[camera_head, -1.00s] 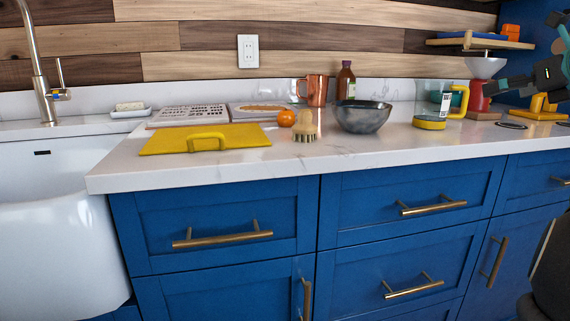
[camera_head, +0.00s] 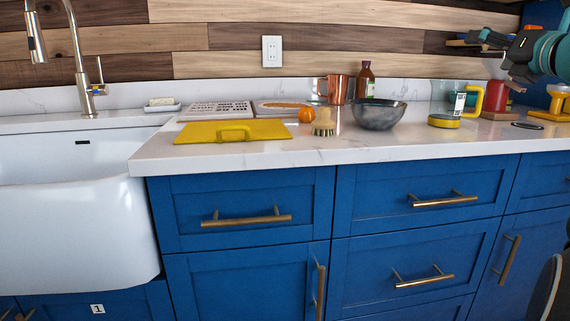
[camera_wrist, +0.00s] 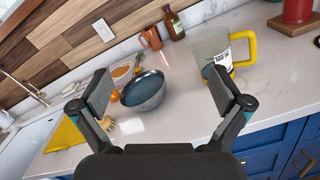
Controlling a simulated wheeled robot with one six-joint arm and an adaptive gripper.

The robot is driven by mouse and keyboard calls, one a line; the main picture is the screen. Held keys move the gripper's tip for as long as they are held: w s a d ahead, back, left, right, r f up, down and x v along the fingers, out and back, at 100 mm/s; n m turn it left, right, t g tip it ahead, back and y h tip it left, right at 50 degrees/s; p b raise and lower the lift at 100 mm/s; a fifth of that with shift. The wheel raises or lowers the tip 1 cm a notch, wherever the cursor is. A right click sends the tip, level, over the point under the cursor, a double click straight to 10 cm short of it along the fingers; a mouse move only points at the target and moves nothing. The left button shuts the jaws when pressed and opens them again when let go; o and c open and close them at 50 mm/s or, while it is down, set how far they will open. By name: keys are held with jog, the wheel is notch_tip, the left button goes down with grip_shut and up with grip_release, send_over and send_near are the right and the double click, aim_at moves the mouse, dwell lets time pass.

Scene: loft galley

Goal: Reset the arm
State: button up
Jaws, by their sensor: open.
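My gripper (camera_head: 492,60) shows at the upper right in the head view, above the right part of the counter. In the wrist view its two fingers (camera_wrist: 158,88) are spread wide apart with nothing between them. Beyond the fingers a dark bowl (camera_wrist: 144,90) stands on the counter, apart from the gripper. The bowl (camera_head: 379,114) also shows in the head view, in the middle of the counter.
The white counter (camera_head: 370,150) holds a yellow board (camera_head: 265,131), an orange (camera_head: 305,115), a brush (camera_head: 323,124), a copper mug (camera_head: 338,89), a bottle (camera_head: 365,80) and a yellow-handled jug (camera_head: 449,100). A sink (camera_head: 70,215) with a tall faucet (camera_head: 80,50) is left. The counter's front strip is clear.

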jog(key=a+r+m+t+h, duration=0.15)
jog(key=a+m+h, duration=0.35)
jog(key=m, duration=0.5)
jog(key=s+a+f+m+g+y, duration=0.1)
jog(key=s+a+f+m+g, duration=0.3)
jog(key=f, duration=1.1)
jog(key=s+a+f+m+g+y, duration=0.1)
jog(key=s+a+f+m+g, duration=0.4)
jog(key=s+a+f+m, duration=0.5)
jog(key=s+a+f+m+g+y, duration=0.2)
jog(key=s+a+f+m+g, duration=0.3)
jog(key=f, duration=1.4)
jog(key=s+a+m, duration=0.2)
jog(key=s+a, duration=0.2)
jog(key=shift+a+f+p, duration=0.3)
jog(key=shift+p, duration=0.1)
jog(key=shift+s, duration=0.1)
